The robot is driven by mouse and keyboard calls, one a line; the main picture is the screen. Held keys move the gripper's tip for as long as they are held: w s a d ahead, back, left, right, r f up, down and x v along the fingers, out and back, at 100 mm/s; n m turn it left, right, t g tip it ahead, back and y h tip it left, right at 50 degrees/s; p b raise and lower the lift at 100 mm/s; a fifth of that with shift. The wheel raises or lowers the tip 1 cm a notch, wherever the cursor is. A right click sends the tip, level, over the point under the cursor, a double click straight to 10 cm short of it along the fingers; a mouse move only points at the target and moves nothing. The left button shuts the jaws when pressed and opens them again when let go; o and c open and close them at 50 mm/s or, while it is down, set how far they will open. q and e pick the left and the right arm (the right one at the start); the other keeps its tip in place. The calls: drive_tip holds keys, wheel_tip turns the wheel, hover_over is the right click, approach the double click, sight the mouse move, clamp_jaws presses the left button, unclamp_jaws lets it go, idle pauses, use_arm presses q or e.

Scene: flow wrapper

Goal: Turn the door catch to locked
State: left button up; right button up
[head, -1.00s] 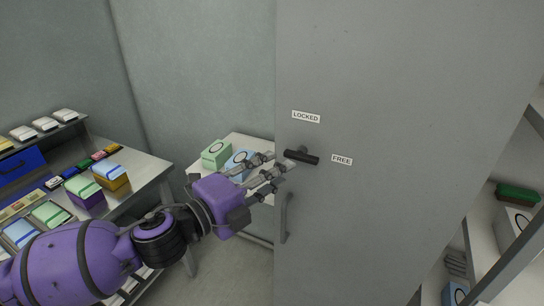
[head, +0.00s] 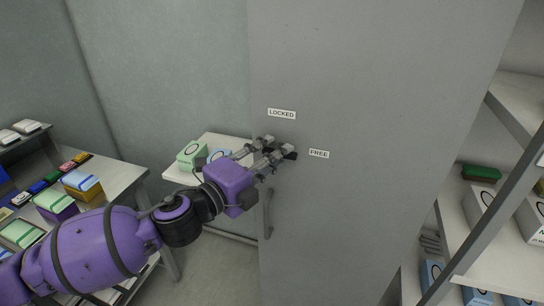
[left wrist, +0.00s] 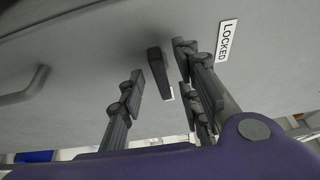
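The door catch (head: 291,153) is a dark lever on the grey door (head: 350,90). Its free end points toward the FREE label (head: 319,153), and the LOCKED label (head: 282,114) is above it. My left gripper (head: 276,147) is at the catch and hides most of it in the head view. In the left wrist view the catch (left wrist: 158,72) stands between the spread fingers of my left gripper (left wrist: 156,88), with gaps visible on both sides. The LOCKED label (left wrist: 227,41) shows at upper right there. My right gripper is not in view.
A vertical door handle (head: 268,213) is below the catch. A small table (head: 178,173) with green and blue boxes stands left of the door. A workbench (head: 128,180) with coloured packs is further left. Shelving (head: 500,240) is at the right.

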use_arm(q)
drive_tip(key=shift+c, duration=0.9)
clamp_jaws()
